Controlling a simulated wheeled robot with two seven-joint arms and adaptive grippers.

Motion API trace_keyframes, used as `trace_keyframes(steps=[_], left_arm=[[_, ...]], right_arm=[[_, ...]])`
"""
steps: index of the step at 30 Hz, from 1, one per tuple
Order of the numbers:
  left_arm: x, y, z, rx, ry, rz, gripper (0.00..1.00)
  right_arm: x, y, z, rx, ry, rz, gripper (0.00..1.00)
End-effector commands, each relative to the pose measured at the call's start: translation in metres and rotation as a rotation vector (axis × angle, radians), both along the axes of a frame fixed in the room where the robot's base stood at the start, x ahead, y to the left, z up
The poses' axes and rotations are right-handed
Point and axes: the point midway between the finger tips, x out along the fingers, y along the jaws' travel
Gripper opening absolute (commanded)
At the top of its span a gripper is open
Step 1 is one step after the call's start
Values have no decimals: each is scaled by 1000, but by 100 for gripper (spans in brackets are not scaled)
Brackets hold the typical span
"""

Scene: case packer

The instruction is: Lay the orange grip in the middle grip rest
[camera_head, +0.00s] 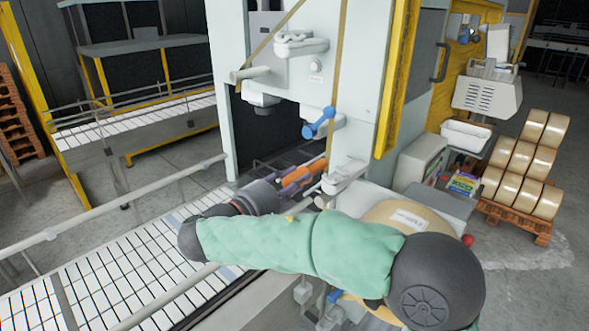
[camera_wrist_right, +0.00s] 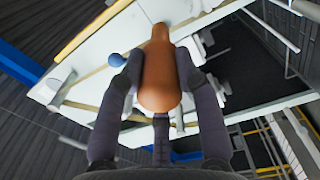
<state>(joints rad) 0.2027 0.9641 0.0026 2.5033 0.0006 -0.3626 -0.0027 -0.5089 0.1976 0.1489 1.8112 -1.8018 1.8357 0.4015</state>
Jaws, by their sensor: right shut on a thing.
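My right gripper (camera_head: 292,184) is shut on the orange grip (camera_head: 312,169), in front of the machine's opening. In the right wrist view the orange grip (camera_wrist_right: 160,75) stands between the two fingers of the right gripper (camera_wrist_right: 160,90), its rounded end towards the camera. White brackets show on the machine front: an upper one (camera_head: 300,44) and a lower one (camera_head: 346,175). A blue grip (camera_head: 319,123) sits at a bracket between them. I cannot tell which is the middle grip rest, or whether the orange grip touches any bracket. My left gripper is out of view.
A roller conveyor (camera_head: 110,270) with side rails runs into the machine's dark opening. The pale machine frame (camera_head: 223,90) and a yellow upright (camera_head: 396,80) stand close by. Tape rolls (camera_head: 522,160) are stacked on a pallet at the right.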

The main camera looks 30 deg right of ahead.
Motion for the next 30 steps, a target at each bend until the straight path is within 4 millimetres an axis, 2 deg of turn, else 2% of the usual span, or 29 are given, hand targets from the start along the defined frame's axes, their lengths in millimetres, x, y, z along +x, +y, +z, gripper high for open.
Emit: trace_keyframes(steps=[2, 8, 30], left_arm=[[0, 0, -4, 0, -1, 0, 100], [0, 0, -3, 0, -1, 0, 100], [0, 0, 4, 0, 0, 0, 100]], right_arm=[[-1, 1, -7, 0, -1, 5, 0], [0, -4, -7, 2, -1, 6, 0], [19, -50, -7, 1, 0, 5, 0]])
